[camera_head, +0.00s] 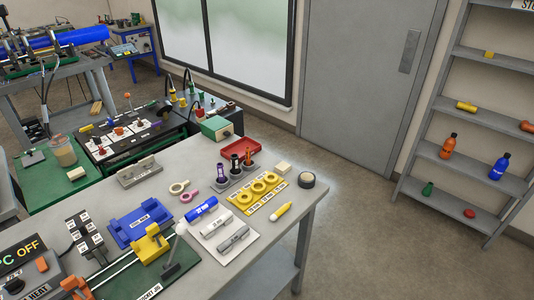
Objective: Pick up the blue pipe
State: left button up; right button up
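A short blue pipe (201,209) with a white label lies on a white mat (243,250) on the grey table. Two grey labelled pipes lie beside it on the same mat, the nearer one (233,239) and the farther one (215,227). A much longer blue pipe (68,38) rests on a machine on another bench at the upper left. Neither of my grippers shows in this view, and nothing is seen touching the short blue pipe.
A blue block (139,222) and yellow clamp (150,244) stand left of the mat. A yellow tray with rings (246,208), a yellow marker (281,211) and a red tray (240,147) lie nearby. Shelves (470,125) stand at right; the floor (370,235) between is clear.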

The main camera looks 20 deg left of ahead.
aim_at(205, 206)
jog(key=u, duration=1.05)
